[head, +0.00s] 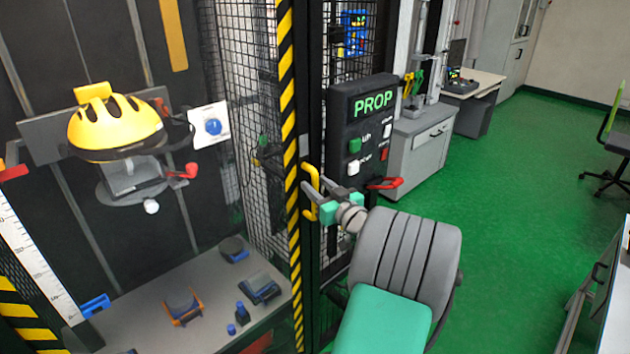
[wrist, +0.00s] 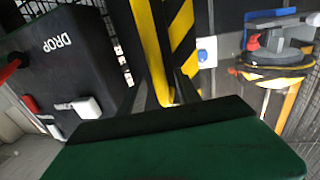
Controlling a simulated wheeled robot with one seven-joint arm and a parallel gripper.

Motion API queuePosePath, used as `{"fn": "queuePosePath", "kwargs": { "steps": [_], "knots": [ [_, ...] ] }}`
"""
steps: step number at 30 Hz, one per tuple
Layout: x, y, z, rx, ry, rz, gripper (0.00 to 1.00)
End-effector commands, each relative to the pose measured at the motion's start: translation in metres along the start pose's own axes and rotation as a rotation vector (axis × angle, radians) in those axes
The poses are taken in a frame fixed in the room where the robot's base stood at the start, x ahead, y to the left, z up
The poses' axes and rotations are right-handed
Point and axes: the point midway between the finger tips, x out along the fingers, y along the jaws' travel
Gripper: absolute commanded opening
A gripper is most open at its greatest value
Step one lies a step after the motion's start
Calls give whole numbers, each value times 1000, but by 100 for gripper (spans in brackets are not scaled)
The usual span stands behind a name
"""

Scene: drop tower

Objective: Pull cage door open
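The cage door has a black-and-yellow striped edge (head: 288,120) and a yellow handle (head: 309,208), left of centre in the head view. The handle also shows at the top middle of the wrist view (wrist: 154,45), beside the stripes. My gripper (head: 305,176) is at the handle, with its two grey fingers apart. In the wrist view the handle's lower end lies between the fingers; I cannot tell whether they touch it. The door looks shut against its frame.
A black DROP control panel (head: 362,120) with buttons stands close right of the handle. Behind the door are a yellow helmet (head: 115,125) on a carriage and several blocks on a grey base (head: 140,325). A grey cabinet (head: 420,150) stands farther back.

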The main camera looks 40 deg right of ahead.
Motion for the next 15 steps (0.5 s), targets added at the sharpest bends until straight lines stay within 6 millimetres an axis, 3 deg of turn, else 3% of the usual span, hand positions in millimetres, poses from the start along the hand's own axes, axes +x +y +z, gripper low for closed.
{"fn": "queuePosePath", "kwargs": {
  "steps": [3,10,15],
  "knots": [
    [9,-1,0,0,-2,-1,40],
    [10,0,1,0,-1,0,40],
    [10,0,1,0,-2,0,26]
  ]
}}
